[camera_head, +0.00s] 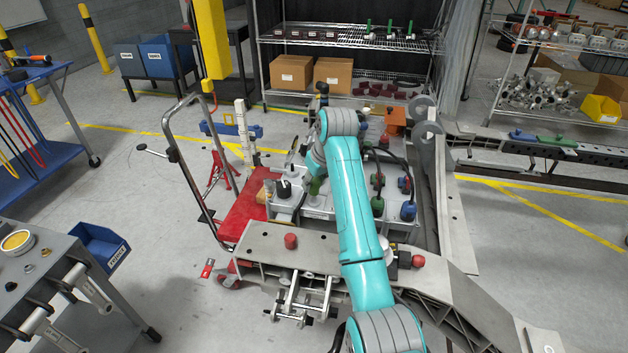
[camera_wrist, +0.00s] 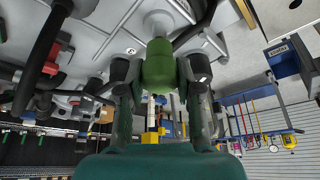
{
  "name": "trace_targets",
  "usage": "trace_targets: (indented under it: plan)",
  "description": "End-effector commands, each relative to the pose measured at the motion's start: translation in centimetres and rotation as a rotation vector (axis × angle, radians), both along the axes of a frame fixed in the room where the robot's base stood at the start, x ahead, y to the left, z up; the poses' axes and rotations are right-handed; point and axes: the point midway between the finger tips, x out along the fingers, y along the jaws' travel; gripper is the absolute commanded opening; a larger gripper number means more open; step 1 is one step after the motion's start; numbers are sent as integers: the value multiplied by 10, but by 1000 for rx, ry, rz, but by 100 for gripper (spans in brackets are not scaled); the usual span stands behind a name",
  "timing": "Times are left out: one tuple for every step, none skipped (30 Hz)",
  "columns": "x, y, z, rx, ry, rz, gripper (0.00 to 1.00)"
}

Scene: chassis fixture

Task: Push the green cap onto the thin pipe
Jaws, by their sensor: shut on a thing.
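The green cap (camera_wrist: 158,65) is between the fingers of my gripper (camera_wrist: 159,72) in the wrist view. My gripper is shut on it. The light grey thin pipe (camera_wrist: 158,22) stands in line with the cap, just beyond its end. They look touching, but I cannot tell how far the cap sits over the pipe. In the head view a green piece (camera_head: 315,186), probably the same cap, shows just left of my teal arm, over the grey fixture. My arm hides most of my gripper there.
Red, green and blue capped fittings stand close by on the chassis, such as a blue one (camera_head: 408,211) and a green one (camera_head: 377,205). Dark hoses curve over them. A red cap (camera_head: 290,241) sits on the front beam. A red trolley (camera_head: 245,205) is at left.

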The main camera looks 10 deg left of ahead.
Motion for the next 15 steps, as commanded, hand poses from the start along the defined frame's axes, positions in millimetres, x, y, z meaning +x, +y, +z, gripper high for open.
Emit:
trace_targets:
  plan:
    - [0, 0, -2, -1, 1, 0, 19]
    - [0, 0, -3, 0, 0, 0, 19]
    - [0, 0, -4, 0, 0, 0, 19]
    - [0, 0, -5, 0, 0, 0, 19]
    - [0, 0, -6, 0, 0, 0, 19]
    - [0, 0, -8, 0, 0, 0, 19]
    - [0, 0, -9, 0, 0, 0, 19]
    - [0, 0, -10, 0, 0, 0, 19]
    - [0, 0, -11, 0, 0, 0, 19]
    - [0, 0, -12, -1, 1, 0, 19]
    - [0, 0, -13, -1, 1, 0, 19]
    - [0, 0, -14, -1, 1, 0, 19]
    - [0, 0, -15, -1, 1, 0, 19]
    - [0, 0, -16, -1, 1, 0, 19]
    - [0, 0, -17, -1, 1, 0, 19]
